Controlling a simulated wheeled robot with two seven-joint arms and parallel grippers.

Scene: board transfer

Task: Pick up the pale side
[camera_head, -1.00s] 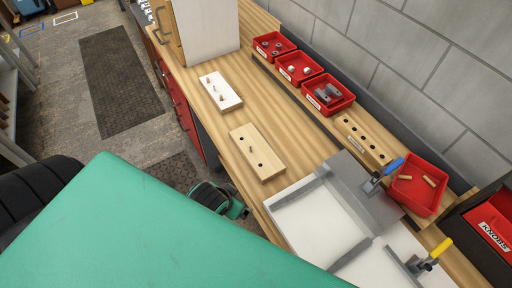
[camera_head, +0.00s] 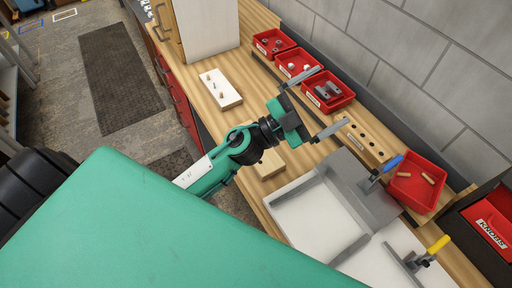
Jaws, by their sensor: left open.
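A white board (camera_head: 226,96) with small pegs on it lies flat on the bench, left of my left gripper. A pale wooden board (camera_head: 270,168) lies nearer, mostly hidden under my left forearm; only its near end shows. My left gripper (camera_head: 333,95) is open and empty, its two fingers spread above the bench and pointing toward the red bins at the wall. It is apart from both boards. My right gripper is not in view.
Red bins (camera_head: 347,103) with small parts line the wall. A holed wooden block (camera_head: 362,139) and a red tray with dowels (camera_head: 402,200) stand to the right. A white fixture (camera_head: 313,222) with blue and yellow-handled clamps fills the near bench. A tall white panel (camera_head: 211,28) stands at the back.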

